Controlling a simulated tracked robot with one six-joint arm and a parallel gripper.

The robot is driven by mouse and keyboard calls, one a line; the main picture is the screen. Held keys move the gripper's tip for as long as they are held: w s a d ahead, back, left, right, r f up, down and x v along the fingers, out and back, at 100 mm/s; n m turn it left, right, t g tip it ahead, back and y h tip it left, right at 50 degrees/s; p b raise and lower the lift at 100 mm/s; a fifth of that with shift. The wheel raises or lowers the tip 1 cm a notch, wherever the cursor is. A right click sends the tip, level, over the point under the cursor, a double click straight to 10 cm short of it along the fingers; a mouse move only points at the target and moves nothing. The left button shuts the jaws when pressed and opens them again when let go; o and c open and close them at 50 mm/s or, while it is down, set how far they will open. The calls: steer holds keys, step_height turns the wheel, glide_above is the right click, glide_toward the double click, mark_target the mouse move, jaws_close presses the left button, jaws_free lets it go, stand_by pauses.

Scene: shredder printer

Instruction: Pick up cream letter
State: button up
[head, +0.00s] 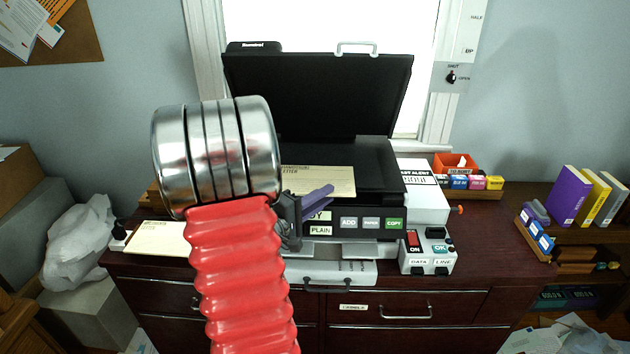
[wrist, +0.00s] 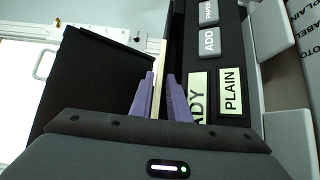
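A cream letter (head: 325,181) with dark print lies at the front of the printer's black scanner bed (head: 365,165); my arm hides its left part. In the wrist view the letter (wrist: 162,57) shows edge-on as a thin pale strip. My gripper (wrist: 160,76) has purple fingers standing apart, one on each side of this strip, with a dark gap visible beside the right finger. In the head view the gripper (head: 328,192) is at the letter's front edge. A second cream sheet (head: 158,238) lies on the desk at left.
The scanner lid (head: 315,95) stands open behind the letter. The printer's front panel (head: 370,223) has labelled buttons, and a control box (head: 428,252) stands at right. An orange tray (head: 455,164) and coloured boxes are farther right. The desktop (head: 490,225) has bare room at right.

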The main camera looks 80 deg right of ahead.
steer(key=shift+c, duration=0.6)
jaws_close()
step_height(320, 180, up, 10)
stand_by(0.6)
stand_by(0.4)
